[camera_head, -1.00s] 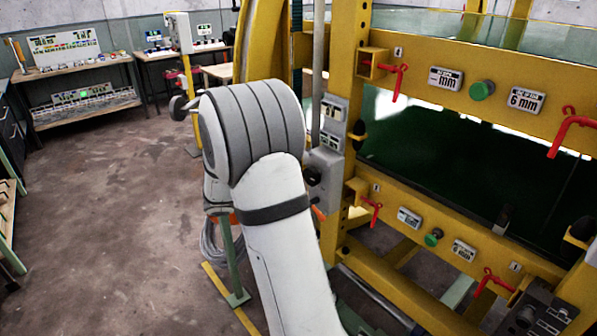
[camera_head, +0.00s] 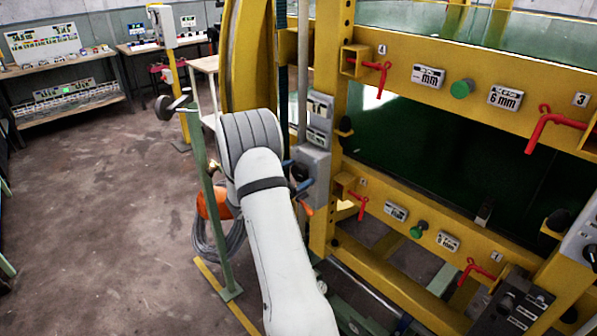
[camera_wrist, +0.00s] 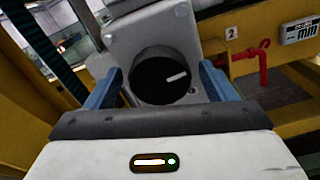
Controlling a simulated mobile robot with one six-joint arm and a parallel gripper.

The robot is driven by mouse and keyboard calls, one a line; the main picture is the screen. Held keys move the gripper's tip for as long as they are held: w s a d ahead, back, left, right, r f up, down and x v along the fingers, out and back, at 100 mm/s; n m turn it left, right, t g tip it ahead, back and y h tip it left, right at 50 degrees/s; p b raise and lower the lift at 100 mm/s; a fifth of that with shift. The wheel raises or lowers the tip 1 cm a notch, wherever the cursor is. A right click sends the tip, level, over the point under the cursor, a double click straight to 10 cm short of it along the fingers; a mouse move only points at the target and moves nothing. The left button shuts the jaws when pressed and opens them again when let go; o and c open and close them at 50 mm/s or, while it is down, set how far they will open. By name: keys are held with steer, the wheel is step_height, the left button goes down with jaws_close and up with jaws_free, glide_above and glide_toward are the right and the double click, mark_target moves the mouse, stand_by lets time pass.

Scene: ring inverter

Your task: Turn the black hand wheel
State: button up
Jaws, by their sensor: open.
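A round black knob (camera_wrist: 163,76) with a white mark sits on the front of a grey box (camera_wrist: 150,35) in the wrist view. The mark points right and slightly up. My gripper (camera_wrist: 161,72) is open, with one blue finger on each side of the knob; I cannot tell whether they touch it. In the head view the grey box (camera_head: 312,163) is on the yellow post, and my gripper (camera_head: 301,180) is at its front, partly hidden by my arm. A dark round wheel (camera_head: 163,107) shows farther left, by a green post.
The yellow frame (camera_head: 400,215) with red handles and green buttons fills the right side. A green post (camera_head: 207,180) stands left of my arm, with coiled cable (camera_head: 215,243) near its base. A workbench (camera_head: 70,105) is at the back left. The floor at left is clear.

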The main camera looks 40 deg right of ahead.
steer(key=shift+d, duration=0.35)
steer(key=shift+c, duration=0.6)
steer(key=c, duration=0.9)
steer(key=shift+f, duration=0.1)
steer(key=shift+f+b, duration=0.1)
steer(key=shift+b, duration=0.4)
